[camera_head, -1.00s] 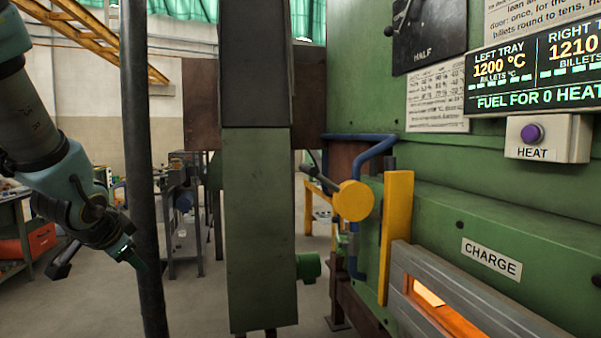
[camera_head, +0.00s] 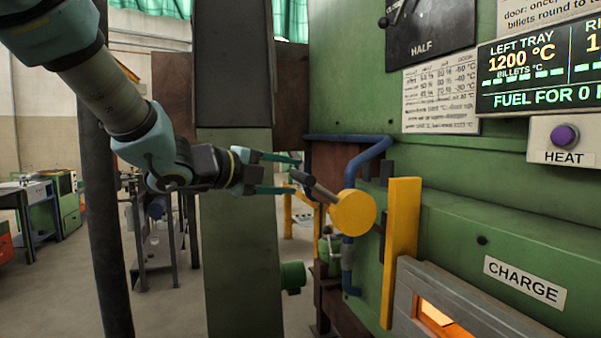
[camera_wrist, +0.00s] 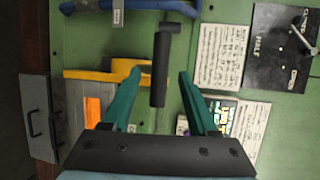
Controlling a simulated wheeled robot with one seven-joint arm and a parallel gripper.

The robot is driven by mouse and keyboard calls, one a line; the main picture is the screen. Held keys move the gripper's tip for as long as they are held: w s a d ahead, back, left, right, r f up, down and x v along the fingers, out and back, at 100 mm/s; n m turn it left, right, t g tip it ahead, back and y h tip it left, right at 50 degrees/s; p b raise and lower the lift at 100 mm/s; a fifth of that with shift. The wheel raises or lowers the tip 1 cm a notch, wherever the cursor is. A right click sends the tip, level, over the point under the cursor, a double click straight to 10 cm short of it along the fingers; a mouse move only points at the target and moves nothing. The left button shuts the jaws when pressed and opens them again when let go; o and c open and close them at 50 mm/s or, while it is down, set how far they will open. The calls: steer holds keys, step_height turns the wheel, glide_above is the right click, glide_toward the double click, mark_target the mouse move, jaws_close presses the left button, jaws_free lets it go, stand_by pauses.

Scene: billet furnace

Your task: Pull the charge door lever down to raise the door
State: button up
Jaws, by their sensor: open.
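The charge door lever is a dark grip (camera_head: 306,180) on a short rod that runs to a round yellow hub (camera_head: 354,212) beside a yellow upright. My gripper (camera_head: 293,174) is open, with its two green fingers reaching toward the grip in the head view. In the wrist view the dark grip (camera_wrist: 161,68) lies between and a little beyond the open fingers (camera_wrist: 158,75). I cannot tell whether either finger touches it. The charge door (camera_head: 470,305), a grey frame with an orange glow in its opening, sits below the CHARGE label (camera_head: 524,282).
A blue pipe (camera_head: 372,158) bends close behind the lever. A green column (camera_head: 240,230) stands behind my gripper, and a dark post (camera_head: 103,200) stands at the left. The HEAT button (camera_head: 564,137) and the display (camera_head: 540,75) are on the furnace wall at right.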

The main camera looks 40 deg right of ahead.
mark_target(297, 176)
steer(key=shift+d+f+p, duration=0.2)
steer(key=shift+d+p, duration=0.05)
steer(key=shift+d, duration=0.8)
steer(key=shift+d+f+p, duration=0.2)
steer(key=shift+d, duration=0.8)
steer(key=shift+r, duration=0.1)
steer(key=c, duration=0.9)
jaws_close()
